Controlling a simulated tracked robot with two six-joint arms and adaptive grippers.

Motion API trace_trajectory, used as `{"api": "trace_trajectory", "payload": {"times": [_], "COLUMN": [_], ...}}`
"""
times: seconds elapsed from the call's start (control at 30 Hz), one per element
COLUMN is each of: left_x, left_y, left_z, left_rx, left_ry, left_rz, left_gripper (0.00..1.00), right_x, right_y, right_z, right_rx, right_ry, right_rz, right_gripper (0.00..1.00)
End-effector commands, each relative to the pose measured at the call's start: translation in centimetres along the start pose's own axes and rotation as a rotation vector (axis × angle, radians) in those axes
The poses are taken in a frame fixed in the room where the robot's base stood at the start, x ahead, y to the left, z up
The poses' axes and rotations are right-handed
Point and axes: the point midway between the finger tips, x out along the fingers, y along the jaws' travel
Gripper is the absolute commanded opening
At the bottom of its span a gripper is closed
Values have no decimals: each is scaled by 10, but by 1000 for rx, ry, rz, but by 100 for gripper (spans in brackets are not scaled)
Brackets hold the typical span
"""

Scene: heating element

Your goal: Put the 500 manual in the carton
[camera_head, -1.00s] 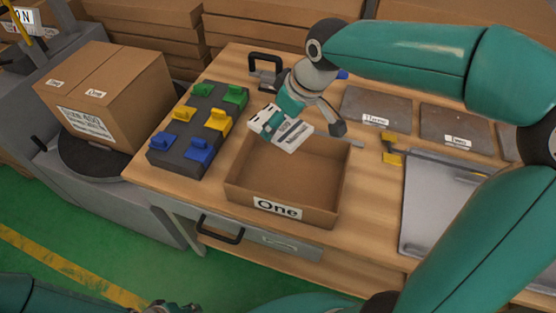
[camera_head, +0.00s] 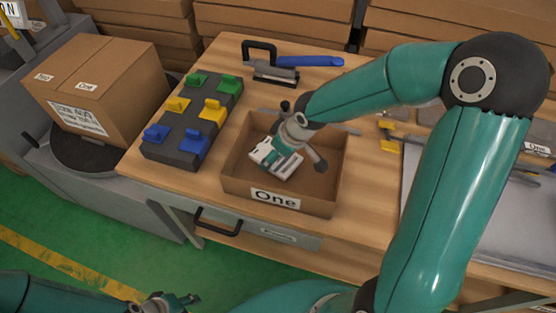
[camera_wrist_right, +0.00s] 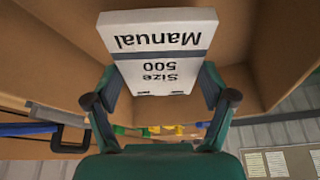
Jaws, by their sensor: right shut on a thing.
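The 500 manual (camera_head: 276,160) is a small white booklet. Its upside-down print, "Manual Size 500", is readable in the right wrist view (camera_wrist_right: 160,55). My right gripper (camera_head: 284,152) is shut on the manual, with a finger at each side in the right wrist view (camera_wrist_right: 157,85). The manual is tilted within the outline of the open carton (camera_head: 236,186), labelled "One" on its front; whether it touches the floor I cannot tell. The carton is otherwise empty where I see it. My left gripper (camera_head: 168,303) is at the bottom edge; its jaw opening is unclear.
A closed box (camera_head: 120,75) stands on a round turntable at left. A dark block (camera_head: 186,128) with green, yellow and blue pieces sits left of the carton. A tool with a blue handle (camera_head: 305,61) lies behind. A grey panel (camera_head: 425,205) is at right.

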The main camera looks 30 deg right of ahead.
Motion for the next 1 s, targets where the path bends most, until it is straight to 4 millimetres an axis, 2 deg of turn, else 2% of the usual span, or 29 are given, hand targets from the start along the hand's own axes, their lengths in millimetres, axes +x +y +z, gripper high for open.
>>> {"api": "trace_trajectory", "payload": {"times": [0.1, 0.2, 0.6, 0.63, 0.7, 0.73, 1.0], "left_x": [7, 10, 13, 13, 12, 12, 12], "left_y": [-2, -4, -5, -5, -4, -4, -4], "left_z": [0, 0, 0, 0, 0, 0, 0], "left_rx": [0, 0, 0, 0, 0, 0, 0], "left_ry": [0, 0, 0, 0, 0, 0, 0], "left_rz": [0, 0, 0, 0, 0, 0, 0], "left_gripper": [40, 40, 40, 40, 40, 40, 40], "right_x": [20, 31, 36, 36, 35, 35, 35], "right_y": [0, 0, -1, -1, -1, -1, -1], "right_z": [9, 13, 14, 14, 14, 14, 14], "right_rx": [1, 0, 0, 0, 0, -1, -1], "right_ry": [-4, -3, 0, 0, 0, 0, 0], "right_rz": [-2, -2, -1, -2, -2, -2, -2], "right_gripper": [40, 40, 40, 84, 96, 100, 100]}}
